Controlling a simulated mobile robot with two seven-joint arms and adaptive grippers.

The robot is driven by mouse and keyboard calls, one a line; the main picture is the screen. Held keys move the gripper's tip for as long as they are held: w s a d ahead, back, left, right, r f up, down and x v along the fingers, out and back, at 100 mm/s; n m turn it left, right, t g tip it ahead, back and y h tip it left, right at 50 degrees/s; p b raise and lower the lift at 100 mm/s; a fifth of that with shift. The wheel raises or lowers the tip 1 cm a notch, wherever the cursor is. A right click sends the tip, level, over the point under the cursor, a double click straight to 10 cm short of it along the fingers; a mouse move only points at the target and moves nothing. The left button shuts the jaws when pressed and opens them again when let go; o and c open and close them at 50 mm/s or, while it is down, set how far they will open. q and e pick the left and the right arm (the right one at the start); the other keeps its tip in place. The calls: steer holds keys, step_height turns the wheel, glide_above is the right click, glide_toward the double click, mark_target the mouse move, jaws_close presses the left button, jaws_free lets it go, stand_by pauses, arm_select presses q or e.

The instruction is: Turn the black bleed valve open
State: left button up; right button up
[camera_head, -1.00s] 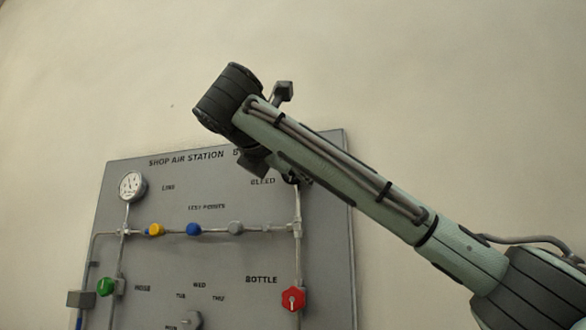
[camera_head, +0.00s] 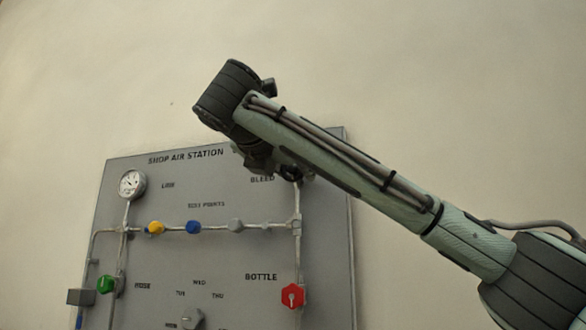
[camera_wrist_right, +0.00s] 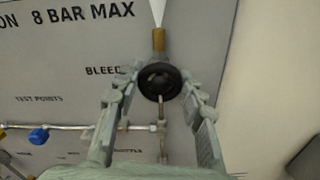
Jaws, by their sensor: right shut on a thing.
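In the head view the valve (camera_head: 290,173) shows only as a dark bit beside my right arm, which hides most of the gripper. A brass nozzle (camera_wrist_right: 158,40) stands above the knob, with a pale white wedge spreading up from it. My left gripper is not in view.
The grey panel (camera_head: 160,260) carries a round gauge (camera_head: 131,184), a red bottle knob (camera_head: 292,296), a green knob (camera_head: 106,284), and yellow (camera_head: 155,228), blue (camera_head: 193,227) and grey (camera_head: 236,226) test points along a pipe. Bare wall surrounds the panel.

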steer(key=shift+d+r, duration=0.1)
steer(key=shift+r, duration=0.15)
steer(key=o, duration=1.2)
steer(key=shift+c, duration=0.2)
steer(key=shift+f, duration=0.1)
steer(key=shift+v, duration=6)
